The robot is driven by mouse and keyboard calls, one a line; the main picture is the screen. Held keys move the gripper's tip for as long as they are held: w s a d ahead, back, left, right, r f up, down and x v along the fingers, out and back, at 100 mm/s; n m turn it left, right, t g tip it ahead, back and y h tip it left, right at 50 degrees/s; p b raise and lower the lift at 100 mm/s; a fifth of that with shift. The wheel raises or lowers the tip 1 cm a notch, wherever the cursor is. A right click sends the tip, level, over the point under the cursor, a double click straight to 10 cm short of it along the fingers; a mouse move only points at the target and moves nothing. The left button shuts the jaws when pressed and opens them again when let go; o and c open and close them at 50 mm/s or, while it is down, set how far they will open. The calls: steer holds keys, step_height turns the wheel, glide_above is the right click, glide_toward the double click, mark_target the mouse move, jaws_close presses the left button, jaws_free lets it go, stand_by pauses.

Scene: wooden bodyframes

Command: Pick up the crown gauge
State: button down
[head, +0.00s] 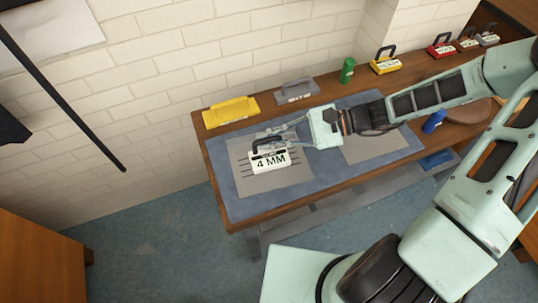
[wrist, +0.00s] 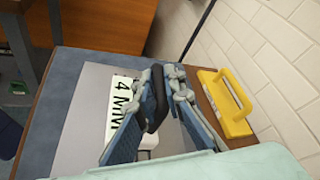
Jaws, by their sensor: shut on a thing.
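A white block with a black handle, marked "4 MM" with a smaller line of text above that I cannot read clearly, is the likely crown gauge (head: 269,161). It is upright over the grey panel on the left of the blue mat; I cannot tell whether it touches the panel. In the wrist view the gauge (wrist: 121,103) shows its lettered face beside the fingers. My gripper (head: 266,138) is shut on the black handle. In the wrist view the fingers of my gripper (wrist: 166,85) stand on both sides of the handle and hide part of it.
A yellow tool (head: 231,111) and a grey handled block (head: 296,92) stand along the bench's wall side. A green can (head: 347,70), a yellow handled block (head: 386,66) and a red one (head: 440,50) are farther right. A blue object (head: 433,121) stands right of the blue mat (head: 232,205).

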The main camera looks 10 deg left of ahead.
steer(key=shift+r, duration=0.1)
steer(key=shift+r, duration=0.5)
step_height(320, 180, up, 2)
steer(key=shift+d+r, duration=0.1)
steer(key=shift+r, duration=0.05)
step_height(320, 180, up, 5)
steer(key=p, duration=0.1)
glide_above(275, 163)
steer(key=s+d+r+p, duration=0.1)
steer(key=s+d+r, duration=0.3)
steer(key=s, duration=0.4)
steer(key=shift+d+r, duration=0.2)
steer(key=shift+d, duration=0.25)
